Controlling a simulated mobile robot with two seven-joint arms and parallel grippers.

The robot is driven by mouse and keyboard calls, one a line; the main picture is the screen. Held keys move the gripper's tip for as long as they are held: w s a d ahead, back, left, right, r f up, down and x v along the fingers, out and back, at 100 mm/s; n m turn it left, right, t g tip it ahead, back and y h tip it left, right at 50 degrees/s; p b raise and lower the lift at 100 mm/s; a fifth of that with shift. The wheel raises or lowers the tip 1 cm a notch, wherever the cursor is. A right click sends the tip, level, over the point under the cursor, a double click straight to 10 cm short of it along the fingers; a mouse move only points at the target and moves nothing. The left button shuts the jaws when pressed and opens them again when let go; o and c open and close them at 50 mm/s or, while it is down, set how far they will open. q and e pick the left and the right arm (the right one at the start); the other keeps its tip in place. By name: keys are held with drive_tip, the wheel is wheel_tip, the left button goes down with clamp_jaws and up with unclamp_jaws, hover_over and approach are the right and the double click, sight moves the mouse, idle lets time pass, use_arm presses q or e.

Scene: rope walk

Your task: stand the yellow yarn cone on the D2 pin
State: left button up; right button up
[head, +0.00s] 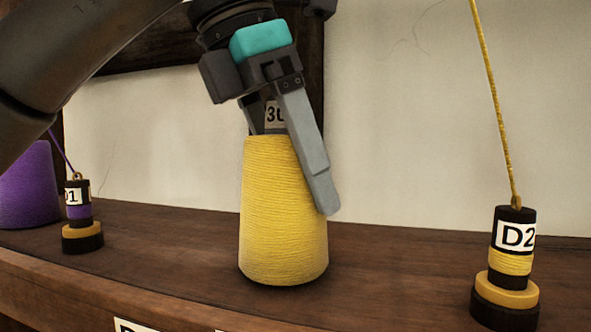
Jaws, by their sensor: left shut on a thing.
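The yellow yarn cone (283,225) is upright in the middle of the head view, on or just above the dark wooden shelf; I cannot tell if its base touches. My left gripper (290,170) comes down from above and is shut on the cone's upper part. One grey finger lies along the cone's right side; the other is mostly hidden. A label on the cone's top is partly covered by the gripper. The D2 pin (510,275) stands to the right, black with a yellow band and a yellow ring, with nothing on it. My right gripper is not in view.
The D1 pin (80,220) stands at the left, with a purple yarn cone (28,187) beside it. A yellow rope (492,100) rises from the D2 pin's top. The shelf (400,250) between the yellow cone and the D2 pin is clear.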

sight(268, 106)
use_arm(q)
drive_tip(key=shift+f, duration=0.15)
drive_tip(key=o, duration=1.3)
drive_tip(key=shift+c, duration=0.2)
drive_tip(key=shift+p+v, duration=0.5)
drive_tip(key=shift+v, duration=5.05)
drive_tip(key=shift+d, duration=0.1)
